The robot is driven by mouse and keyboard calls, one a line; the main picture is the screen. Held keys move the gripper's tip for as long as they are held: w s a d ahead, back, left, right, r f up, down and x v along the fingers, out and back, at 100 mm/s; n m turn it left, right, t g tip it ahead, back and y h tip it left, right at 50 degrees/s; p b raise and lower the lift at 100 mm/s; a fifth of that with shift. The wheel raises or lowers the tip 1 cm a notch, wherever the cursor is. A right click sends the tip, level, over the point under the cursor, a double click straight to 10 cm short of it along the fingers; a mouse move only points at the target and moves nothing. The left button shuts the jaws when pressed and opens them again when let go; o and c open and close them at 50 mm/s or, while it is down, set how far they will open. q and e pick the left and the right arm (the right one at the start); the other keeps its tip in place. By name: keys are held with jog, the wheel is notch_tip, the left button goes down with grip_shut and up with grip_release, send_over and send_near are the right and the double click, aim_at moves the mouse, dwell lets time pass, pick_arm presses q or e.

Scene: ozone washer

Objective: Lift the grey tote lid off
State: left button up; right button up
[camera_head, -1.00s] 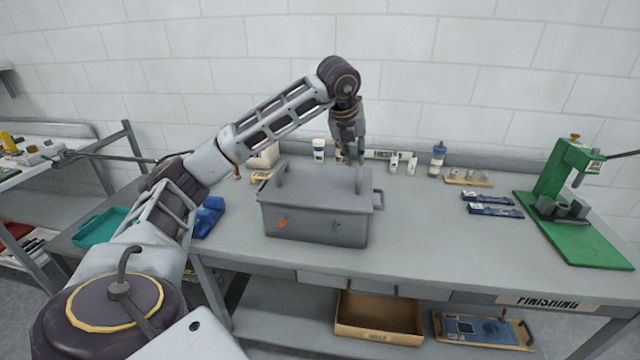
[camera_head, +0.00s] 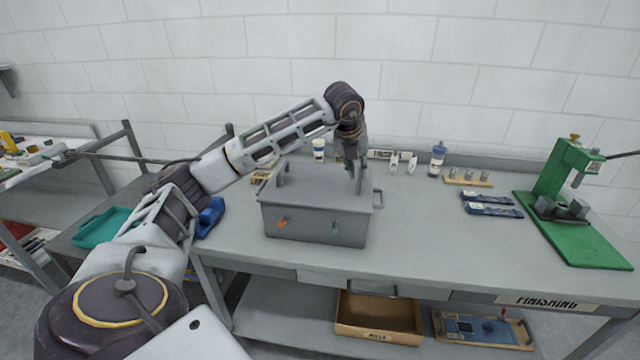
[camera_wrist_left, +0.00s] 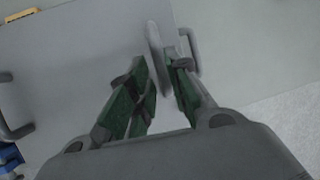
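The grey tote (camera_head: 310,222) stands on the bench with its flat grey lid (camera_head: 318,183) on top. The lid has two upright handles, the left one (camera_head: 279,172) free. My left gripper (camera_head: 355,174) points down at the right lid handle (camera_head: 361,182). In the left wrist view my left gripper (camera_wrist_left: 160,68) has its green-padded fingers apart, one on each side of the right lid handle (camera_wrist_left: 155,45). A gap shows beside the handle; contact cannot be told. The left lid handle shows at the left edge (camera_wrist_left: 10,125). My right gripper is not in view.
Behind the tote stand a blue-capped bottle (camera_head: 437,160) and small white containers (camera_head: 394,163). A green press (camera_head: 570,205) stands at the right and a teal tray (camera_head: 100,228) at the left.

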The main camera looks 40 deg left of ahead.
aim_at(359, 174)
pick_arm(q)
jog(key=x, duration=0.3)
jog(key=shift+w+f+p, duration=0.15)
jog(key=shift+f+p, duration=0.15)
jog(key=shift+p, duration=0.05)
jog(key=shift+w+f, duration=0.2)
jog(key=shift+f, duration=0.2)
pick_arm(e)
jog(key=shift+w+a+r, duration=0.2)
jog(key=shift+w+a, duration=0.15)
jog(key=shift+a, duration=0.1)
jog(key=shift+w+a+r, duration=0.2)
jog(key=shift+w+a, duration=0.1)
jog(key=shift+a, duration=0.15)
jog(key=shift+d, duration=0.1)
